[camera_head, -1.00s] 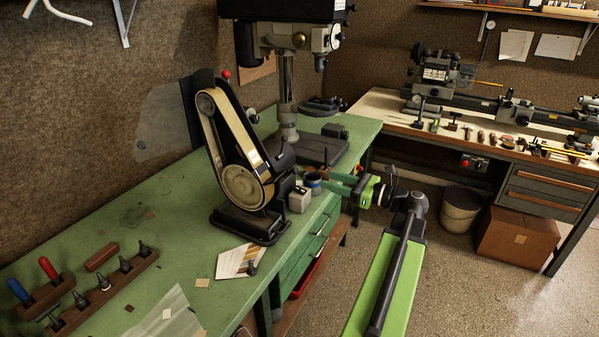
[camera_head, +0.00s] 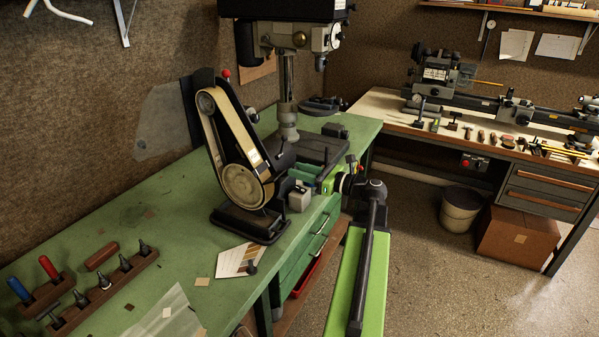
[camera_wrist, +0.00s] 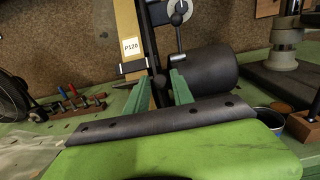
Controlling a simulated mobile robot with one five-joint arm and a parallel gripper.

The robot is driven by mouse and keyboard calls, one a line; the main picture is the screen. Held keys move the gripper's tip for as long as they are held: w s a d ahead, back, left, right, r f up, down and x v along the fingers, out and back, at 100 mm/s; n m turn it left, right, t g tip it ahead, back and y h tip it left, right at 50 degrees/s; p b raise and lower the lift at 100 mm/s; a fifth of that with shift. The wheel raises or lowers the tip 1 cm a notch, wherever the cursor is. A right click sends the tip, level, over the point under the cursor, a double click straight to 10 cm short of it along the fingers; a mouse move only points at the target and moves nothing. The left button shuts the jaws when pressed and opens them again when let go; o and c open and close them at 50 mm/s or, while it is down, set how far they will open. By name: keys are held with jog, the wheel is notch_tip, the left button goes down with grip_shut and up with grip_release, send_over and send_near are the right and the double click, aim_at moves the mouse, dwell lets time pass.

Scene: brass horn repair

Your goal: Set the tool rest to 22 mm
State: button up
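The belt sander (camera_head: 240,165) stands on the green bench, its tan belt running upright on a tilted frame. In the wrist view the belt (camera_wrist: 129,30) carries a P120 label. A small dark bar (camera_wrist: 134,67) crosses in front of the belt there and looks like the tool rest; no scale or millimetre reading is legible. My gripper (camera_wrist: 160,78) is open, its two green fingers apart and pointing at the sander. A dark round knob (camera_wrist: 160,82) shows between the fingertips; I cannot tell whether they touch it. In the head view my gripper (camera_head: 325,181) is right of the sander, its fingertips partly hidden.
A pale block (camera_head: 299,199) sits by the sander's base. A drill press (camera_head: 288,90) stands behind.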

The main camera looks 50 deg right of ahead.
grip_shut()
dwell(1.1)
